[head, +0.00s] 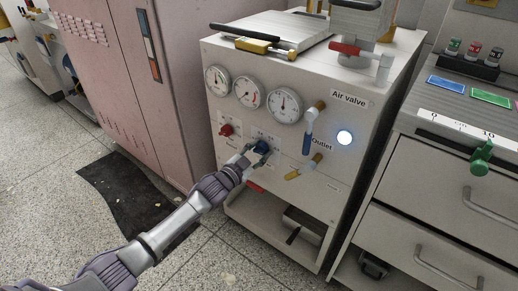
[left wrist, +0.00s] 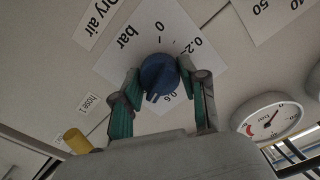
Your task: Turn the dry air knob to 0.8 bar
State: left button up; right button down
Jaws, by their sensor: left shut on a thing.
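The blue dry air knob (head: 262,147) is on the front panel of the white machine, below the gauges. It also shows in the left wrist view (left wrist: 158,73), on a white label with "bar" and a printed scale. My left gripper (head: 252,155) is at the knob, and its green fingers (left wrist: 162,92) are shut on the knob from both sides. The knob's white mark points down and slightly left in the wrist view, beside the 0.6 print. The exact reading is unclear, and the scale there is partly hidden. My right gripper is out of view.
Three round gauges (head: 248,93) sit above the knob, and a red knob (head: 226,129) is to its left. A blue-handled valve (head: 308,136) and a yellow-handled valve (head: 304,168) stick out to its right. A white drawer cabinet (head: 437,205) stands at the right.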

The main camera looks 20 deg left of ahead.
pick_arm(q)
jog(key=shift+f+m, duration=0.1)
jog(key=shift+m, duration=0.4)
jog(key=o, duration=1)
jog(key=shift+c, duration=0.2)
jog(key=shift+o, duration=0.9)
jog(key=v, duration=1.2)
